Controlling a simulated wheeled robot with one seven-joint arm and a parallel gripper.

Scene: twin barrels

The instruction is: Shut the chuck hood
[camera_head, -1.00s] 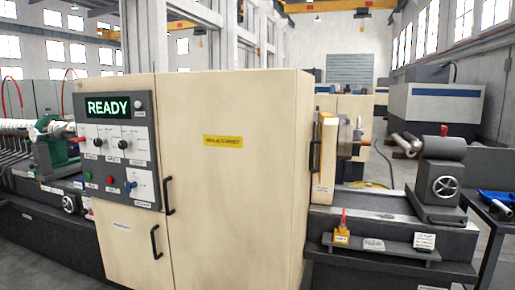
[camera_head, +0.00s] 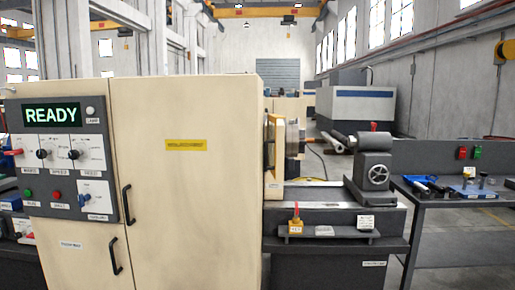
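The chuck hood appears to be the narrow cream panel (camera_head: 275,178) at the right side of the large cream machine cabinet (camera_head: 190,210). I see it nearly edge-on, with a dark upright handle on its left part. Grey and brown parts, perhaps the chuck (camera_head: 292,142), show just to its right. The cabinet hides much of the hood, and I cannot tell how far open it stands. My gripper is not in view.
A control panel reading READY (camera_head: 62,160) is on the cabinet's left. The tailstock (camera_head: 374,170) stands on the bed to the right. A shelf (camera_head: 328,239) juts from the bed's front. A tool table (camera_head: 450,205) stands at far right, with open floor before it.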

